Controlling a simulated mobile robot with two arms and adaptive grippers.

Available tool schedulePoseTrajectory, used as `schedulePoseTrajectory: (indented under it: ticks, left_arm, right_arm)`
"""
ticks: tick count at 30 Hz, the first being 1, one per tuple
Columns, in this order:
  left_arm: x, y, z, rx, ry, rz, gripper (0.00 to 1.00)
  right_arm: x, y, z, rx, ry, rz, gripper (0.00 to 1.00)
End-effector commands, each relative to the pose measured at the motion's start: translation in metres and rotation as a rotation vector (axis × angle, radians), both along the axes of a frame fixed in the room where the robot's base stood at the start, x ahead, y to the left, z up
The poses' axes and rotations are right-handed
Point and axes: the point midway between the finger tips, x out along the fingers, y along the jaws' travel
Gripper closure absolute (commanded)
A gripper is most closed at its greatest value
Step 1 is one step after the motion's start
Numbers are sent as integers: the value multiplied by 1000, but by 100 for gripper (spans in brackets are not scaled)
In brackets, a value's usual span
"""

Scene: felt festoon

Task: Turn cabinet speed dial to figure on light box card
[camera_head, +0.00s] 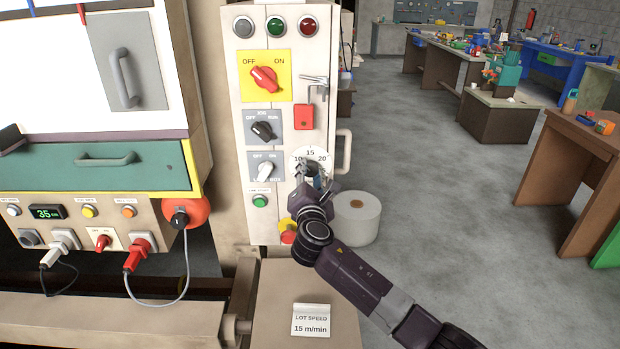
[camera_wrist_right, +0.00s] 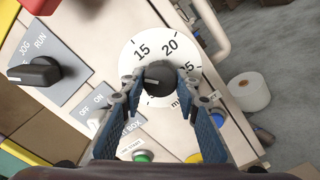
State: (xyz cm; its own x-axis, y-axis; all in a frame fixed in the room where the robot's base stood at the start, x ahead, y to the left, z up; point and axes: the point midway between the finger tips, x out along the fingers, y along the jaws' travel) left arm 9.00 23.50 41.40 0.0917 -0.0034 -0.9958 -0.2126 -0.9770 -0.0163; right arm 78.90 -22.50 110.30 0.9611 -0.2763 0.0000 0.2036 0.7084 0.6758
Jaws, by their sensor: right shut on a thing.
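The speed dial is a round white plate (camera_head: 310,153) with black figures on the cabinet front. In the right wrist view its plate (camera_wrist_right: 150,45) shows 15 and 20 at the top, with a dark knob (camera_wrist_right: 158,77) in the centre. My right gripper (camera_head: 311,180) is shut on this knob, one finger on each side. I cannot tell surely which figure the knob's mark points to. The card (camera_head: 310,321) reads "LOT SPEED 15 m/min" and stands on a beige surface below the cabinet. My left gripper is not in view.
Beside the dial on the cabinet are a white-handled switch (camera_head: 264,171), a black selector (camera_head: 264,130) and a red main switch (camera_head: 264,77). A cabinet handle (camera_head: 344,152) sticks out to the right. A white roll (camera_head: 357,217) stands on the floor. Open grey floor lies right.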

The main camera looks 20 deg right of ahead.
Motion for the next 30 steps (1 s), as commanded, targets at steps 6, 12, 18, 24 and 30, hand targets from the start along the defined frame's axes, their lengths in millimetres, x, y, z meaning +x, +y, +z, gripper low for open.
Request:
schedulePoseTrajectory:
  ticks: [6, 12, 18, 24, 30]
  left_arm:
    - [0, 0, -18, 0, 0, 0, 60]
    - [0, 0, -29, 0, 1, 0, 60]
    - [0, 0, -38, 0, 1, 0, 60]
    - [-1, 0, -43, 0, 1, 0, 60]
    - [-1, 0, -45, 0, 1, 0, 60]
  right_arm:
    - [0, 1, -4, 202, -57, 1, 95]
    - [0, 1, -3, 371, -105, 0, 95]
    - [0, 1, -2, 508, -144, -1, 95]
    - [0, 1, -2, 598, -169, 0, 95]
    - [0, 1, -1, 643, -182, 0, 95]
